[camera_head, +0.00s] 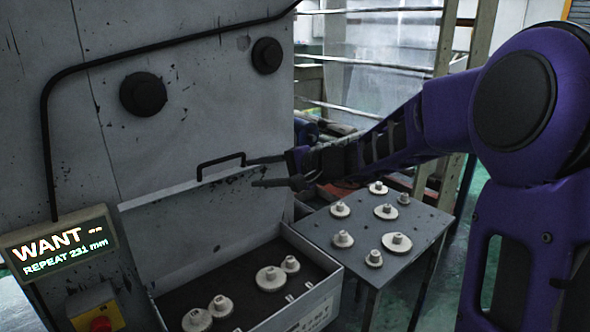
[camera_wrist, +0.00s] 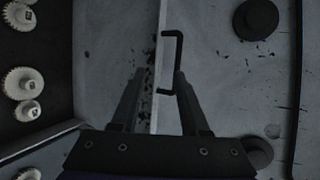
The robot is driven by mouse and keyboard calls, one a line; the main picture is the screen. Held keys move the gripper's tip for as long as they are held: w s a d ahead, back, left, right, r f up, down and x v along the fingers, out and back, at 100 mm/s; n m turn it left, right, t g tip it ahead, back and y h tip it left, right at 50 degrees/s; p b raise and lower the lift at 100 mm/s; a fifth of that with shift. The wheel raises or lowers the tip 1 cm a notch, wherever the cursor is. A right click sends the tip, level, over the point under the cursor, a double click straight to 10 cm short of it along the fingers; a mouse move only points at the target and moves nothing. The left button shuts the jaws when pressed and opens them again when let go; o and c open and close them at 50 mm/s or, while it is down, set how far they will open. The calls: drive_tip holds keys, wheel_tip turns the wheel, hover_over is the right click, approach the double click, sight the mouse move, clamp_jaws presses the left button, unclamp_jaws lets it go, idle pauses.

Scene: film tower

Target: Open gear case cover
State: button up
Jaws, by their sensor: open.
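The gear case (camera_head: 335,272) is a grey open-topped box at the bottom of the head view. Its cover (camera_head: 190,235) is raised and stands steeply at the back of the box, against the grey machine panel. A black U-shaped handle (camera_head: 221,158) is on the cover's top edge; it also shows in the wrist view (camera_wrist: 181,48). My gripper (camera_head: 253,172) is open at the handle's right end. In the wrist view, the handle's near end lies between the two fingers (camera_wrist: 159,75); whether they touch it I cannot tell.
Several pale gears (camera_head: 270,278) lie in the case. A grey side table (camera_head: 428,222) to the right bears more gears. A lit sign (camera_head: 60,245) and a red button (camera_head: 100,324) are at the left. Black knobs (camera_head: 143,94) and a black pipe (camera_head: 45,130) are on the panel.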

drive_tip(key=v, duration=1)
